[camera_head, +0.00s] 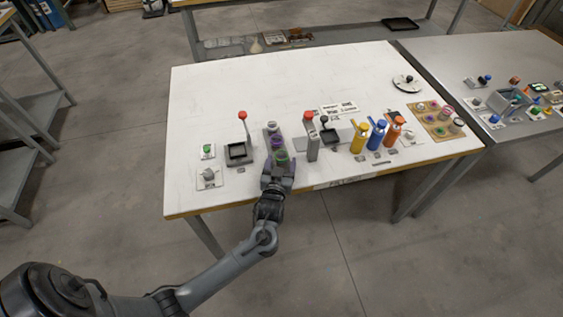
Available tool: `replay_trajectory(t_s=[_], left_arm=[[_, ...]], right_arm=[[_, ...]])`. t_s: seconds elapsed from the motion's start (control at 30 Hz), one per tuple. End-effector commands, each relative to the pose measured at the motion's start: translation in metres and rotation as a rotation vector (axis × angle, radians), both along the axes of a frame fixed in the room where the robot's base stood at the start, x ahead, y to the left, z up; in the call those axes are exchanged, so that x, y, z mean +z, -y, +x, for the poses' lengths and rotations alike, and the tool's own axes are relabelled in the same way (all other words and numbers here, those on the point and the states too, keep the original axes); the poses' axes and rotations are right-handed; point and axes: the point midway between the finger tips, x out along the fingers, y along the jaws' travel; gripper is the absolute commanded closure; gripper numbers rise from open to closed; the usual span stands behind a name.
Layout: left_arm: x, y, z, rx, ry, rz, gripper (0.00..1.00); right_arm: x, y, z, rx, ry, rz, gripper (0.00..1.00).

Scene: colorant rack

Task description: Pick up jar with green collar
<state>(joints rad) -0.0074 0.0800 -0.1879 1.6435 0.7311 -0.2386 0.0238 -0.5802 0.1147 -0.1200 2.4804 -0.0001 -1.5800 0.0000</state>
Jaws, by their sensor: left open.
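The jar with a green collar (282,157) stands near the front edge of the white table (205,100), nearest to me in a short row of jars. A jar with a purple collar (278,143) is just behind it, and a grey-topped one (271,127) is farther back. My left gripper (280,168) reaches in from the front, open, right at the green-collared jar. I cannot tell whether the fingers touch it; the gripper hides the jar's lower part. My right gripper is not in view.
A grey red-topped post (312,141) stands close on the right. Yellow (358,138), blue (377,136) and orange (394,132) bottles stand farther right. The table's back left is clear.

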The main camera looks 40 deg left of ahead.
Motion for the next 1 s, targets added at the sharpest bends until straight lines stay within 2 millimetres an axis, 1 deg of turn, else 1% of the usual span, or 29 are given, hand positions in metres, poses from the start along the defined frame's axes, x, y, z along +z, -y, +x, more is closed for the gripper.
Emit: replay_trajectory(t_s=[0.03, 0.13, 0.4, 0.77, 0.8, 1.0], left_arm=[[-0.0013, -0.0029, 0.005, 0.0, 0.0, 0.001, 0.27], [-0.002, -0.0061, 0.0099, 0.0, 0.0, 0.0, 0.27], [-0.0019, -0.0069, 0.0111, 0.0, 0.0, -0.001, 0.27], [-0.0017, -0.0068, 0.011, 0.0, 0.0, -0.001, 0.82], [-0.0015, -0.0066, 0.011, -0.001, 0.0, -0.001, 0.84], [-0.0015, -0.0066, 0.011, -0.001, 0.0, -0.001, 0.84]], right_arm=[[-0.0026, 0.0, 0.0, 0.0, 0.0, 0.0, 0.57], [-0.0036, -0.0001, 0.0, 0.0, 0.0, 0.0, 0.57], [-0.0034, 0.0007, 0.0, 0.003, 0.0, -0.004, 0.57], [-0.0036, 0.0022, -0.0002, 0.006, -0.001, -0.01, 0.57], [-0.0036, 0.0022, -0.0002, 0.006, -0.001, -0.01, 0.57], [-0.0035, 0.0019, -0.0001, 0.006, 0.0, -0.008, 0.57]])
